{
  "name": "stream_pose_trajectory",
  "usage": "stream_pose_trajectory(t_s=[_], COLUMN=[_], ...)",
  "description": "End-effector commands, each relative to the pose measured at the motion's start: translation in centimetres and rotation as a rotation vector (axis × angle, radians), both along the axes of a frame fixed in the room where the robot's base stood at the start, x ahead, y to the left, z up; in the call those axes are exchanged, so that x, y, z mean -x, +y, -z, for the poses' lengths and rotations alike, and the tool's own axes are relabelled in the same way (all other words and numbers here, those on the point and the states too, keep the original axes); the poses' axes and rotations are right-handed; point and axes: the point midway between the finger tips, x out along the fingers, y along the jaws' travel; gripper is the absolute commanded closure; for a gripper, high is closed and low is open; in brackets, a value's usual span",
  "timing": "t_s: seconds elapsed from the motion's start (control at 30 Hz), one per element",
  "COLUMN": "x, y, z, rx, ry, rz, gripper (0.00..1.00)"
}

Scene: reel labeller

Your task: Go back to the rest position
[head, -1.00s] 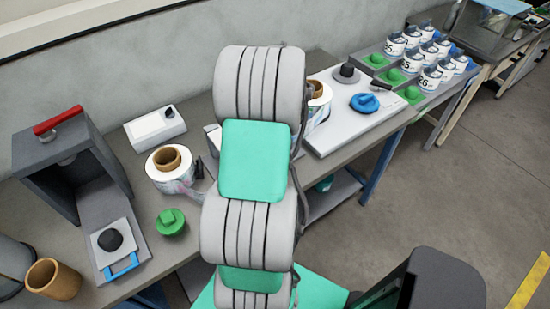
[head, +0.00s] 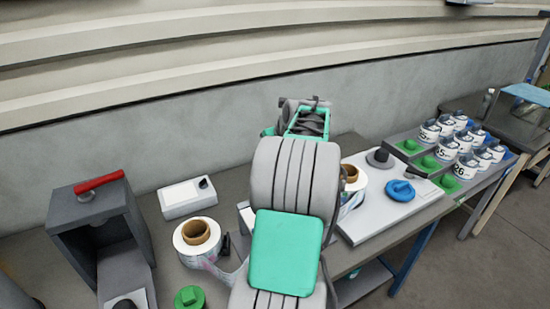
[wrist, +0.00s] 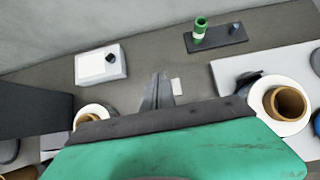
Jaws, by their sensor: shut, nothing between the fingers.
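My gripper (wrist: 160,92) shows in the wrist view with its two dark fingers together and nothing between them. The fingers point away above the grey bench, near a small white tag (wrist: 177,87). In the head view my raised grey and green arm fills the middle, and the fingers are hidden behind it. A white label reel with a brown core (head: 197,238) stands left of the arm. A second reel (head: 353,177) is partly hidden on its right. Both reels flank my gripper in the wrist view.
A grey box with a red handle (head: 88,205) stands at the left. A white box with a black knob (head: 187,197) sits near the wall. Several labelled jars (head: 466,152) stand at right. A green bottle (wrist: 200,30) stands on a dark plate.

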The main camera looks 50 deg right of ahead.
Motion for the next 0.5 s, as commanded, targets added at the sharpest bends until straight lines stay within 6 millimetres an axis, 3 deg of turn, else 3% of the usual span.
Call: stream_pose_trajectory(t_s=[0.37, 0.43, 0.5], x=[-0.2, -0.7, -1.9], y=[0.2, 1.0, 3.4], z=[0.0, -0.1, -0.4], rx=[0.000, 0.020, 0.078], ry=[0.001, 0.014, 0.053], rz=[-0.006, -0.041, -0.148], gripper=[1.00, 1.00, 1.00])
